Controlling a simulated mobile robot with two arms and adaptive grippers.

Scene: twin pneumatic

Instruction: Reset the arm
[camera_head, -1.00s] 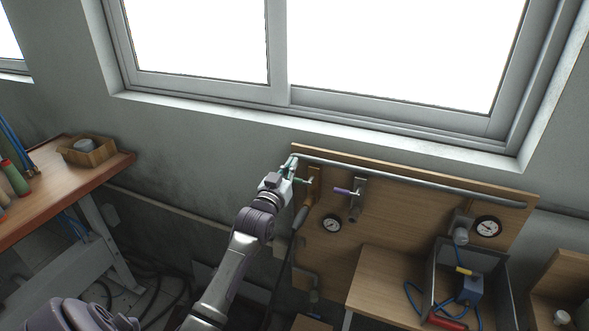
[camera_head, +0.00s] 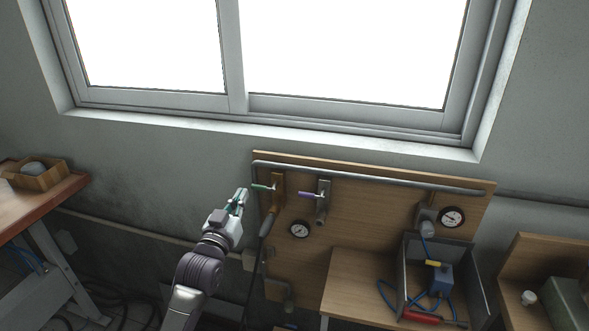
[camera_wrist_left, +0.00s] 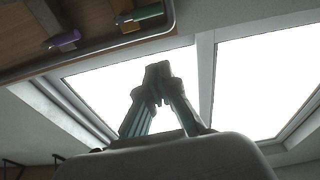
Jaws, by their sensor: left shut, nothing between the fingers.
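My left arm comes up from the bottom of the head view. Its gripper (camera_head: 240,197) is beside the left edge of the wooden panel (camera_head: 370,215), apart from it. The fingers are shut and empty; in the left wrist view the gripper (camera_wrist_left: 158,72) shows its tips together against the bright window. A green-handled valve (camera_head: 262,187) is just right of the gripper on the panel. A purple-handled valve (camera_head: 310,195) is further right. Both handles also show at the top left of the left wrist view. My right gripper is not in view.
A grey pipe (camera_head: 370,178) runs along the panel top. Gauges (camera_head: 299,230) sit on the panel. An open grey box (camera_head: 475,275) with blue hose and a red-handled tool stands on a wooden shelf at right. A workbench (camera_head: 60,205) is at left.

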